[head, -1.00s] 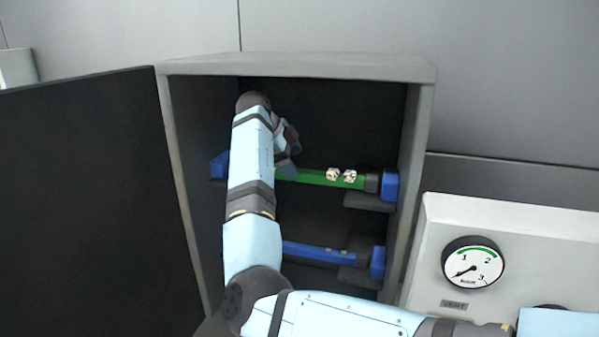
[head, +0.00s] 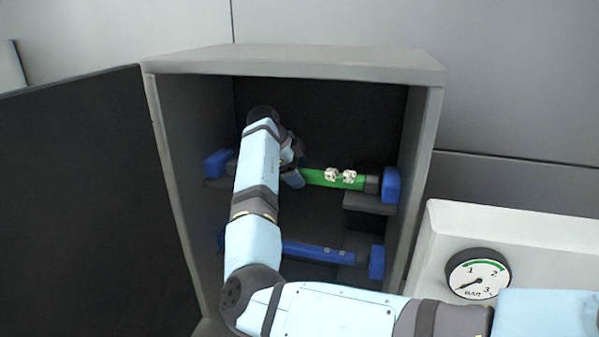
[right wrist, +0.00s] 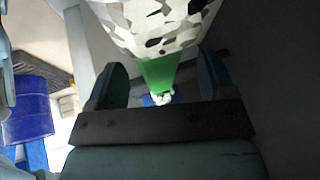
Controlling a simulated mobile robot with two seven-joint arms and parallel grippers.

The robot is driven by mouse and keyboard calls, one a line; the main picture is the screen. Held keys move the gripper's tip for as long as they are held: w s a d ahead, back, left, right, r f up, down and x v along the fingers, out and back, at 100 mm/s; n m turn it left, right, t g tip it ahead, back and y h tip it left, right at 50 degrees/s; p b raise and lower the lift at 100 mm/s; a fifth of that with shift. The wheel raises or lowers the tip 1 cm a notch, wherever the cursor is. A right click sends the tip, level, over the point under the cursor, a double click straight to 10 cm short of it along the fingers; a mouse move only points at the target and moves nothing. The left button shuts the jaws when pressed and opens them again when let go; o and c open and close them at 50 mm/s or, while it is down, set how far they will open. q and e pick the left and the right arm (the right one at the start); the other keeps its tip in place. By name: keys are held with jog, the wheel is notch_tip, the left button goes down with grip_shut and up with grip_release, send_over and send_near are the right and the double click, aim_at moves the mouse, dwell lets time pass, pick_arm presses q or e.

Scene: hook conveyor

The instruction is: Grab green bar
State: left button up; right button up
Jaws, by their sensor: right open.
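The green bar (head: 318,179) lies level across the upper part of the open cabinet, with blue end pieces and two small white pieces on its right half. My right arm reaches into the cabinet from the front, and my right gripper (head: 293,168) is at the bar's left-middle part, partly hidden by the arm. In the right wrist view the open fingers (right wrist: 160,85) stand apart, with the green bar (right wrist: 158,73) showing between them. I cannot tell whether they touch it. A white, dark-spotted piece (right wrist: 150,25) looms close above. My left gripper is not in view.
A blue bar (head: 318,251) lies on the lower level. The grey cabinet (head: 290,60) has side walls close around the arm, and its dark door (head: 85,200) stands open at left. A white panel with a gauge (head: 478,274) is at lower right.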

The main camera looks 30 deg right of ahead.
jog(key=shift+a, duration=0.1)
grip_shut()
jog(key=shift+s, duration=0.1)
dwell(0.6)
